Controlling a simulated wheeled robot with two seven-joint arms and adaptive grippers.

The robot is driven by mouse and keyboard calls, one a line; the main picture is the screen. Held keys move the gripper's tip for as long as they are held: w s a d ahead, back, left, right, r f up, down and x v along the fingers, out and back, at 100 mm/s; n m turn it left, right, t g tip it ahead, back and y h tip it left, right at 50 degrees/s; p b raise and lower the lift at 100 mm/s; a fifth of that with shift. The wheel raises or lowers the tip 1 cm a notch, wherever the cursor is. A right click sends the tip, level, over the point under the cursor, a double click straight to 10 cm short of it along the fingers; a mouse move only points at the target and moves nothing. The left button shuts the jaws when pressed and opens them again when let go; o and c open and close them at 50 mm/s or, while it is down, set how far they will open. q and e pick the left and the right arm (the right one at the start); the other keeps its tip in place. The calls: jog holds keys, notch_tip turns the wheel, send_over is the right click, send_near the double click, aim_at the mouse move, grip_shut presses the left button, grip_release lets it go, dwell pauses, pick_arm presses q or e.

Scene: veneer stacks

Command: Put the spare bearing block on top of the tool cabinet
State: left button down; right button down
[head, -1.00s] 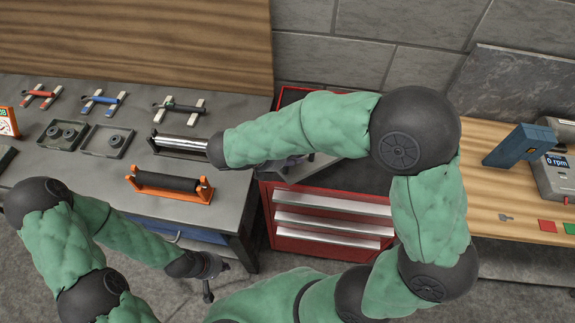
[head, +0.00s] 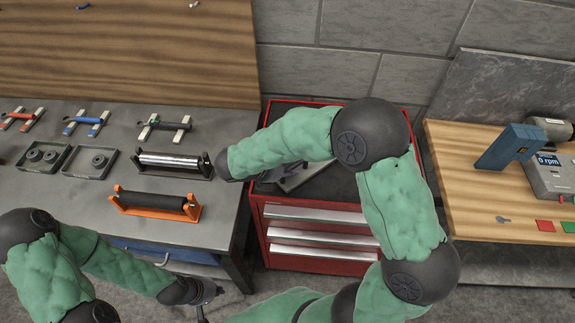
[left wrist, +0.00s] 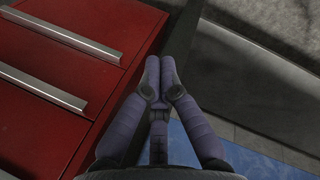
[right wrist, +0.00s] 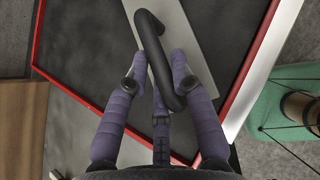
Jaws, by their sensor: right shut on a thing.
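My right gripper (right wrist: 164,85) is over the tool cabinet and shut on a black loop handle (right wrist: 152,40) that stands on a flat grey plate (right wrist: 188,40). The plate also shows over the cabinet top in the head view (head: 305,177), partly behind my right arm. I cannot tell whether the plate touches the top. The tool cabinet (head: 317,230) is red with a dark top and several drawers. My left gripper (left wrist: 159,78) is shut and empty, low beside the cabinet. I cannot single out a spare bearing block; round dark parts sit in a tray (head: 90,174) on the left bench.
The grey bench (head: 215,235) on the left holds an orange roller stand (head: 155,205), a dark stand with a steel roller (head: 172,163) and several clamp-like parts. A wooden bench (head: 465,200) with a meter (head: 550,178) stands right. The cabinet's right top is bare.

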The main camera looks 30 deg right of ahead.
jog(key=shift+f, duration=0.4)
jog(key=c, duration=1.1)
grip_release()
jog(key=shift+a+r, duration=0.35)
jog(key=shift+r, duration=0.05)
jog(key=p+v, duration=0.3)
jog(key=v, duration=0.8)
jog(key=shift+s, duration=0.1)
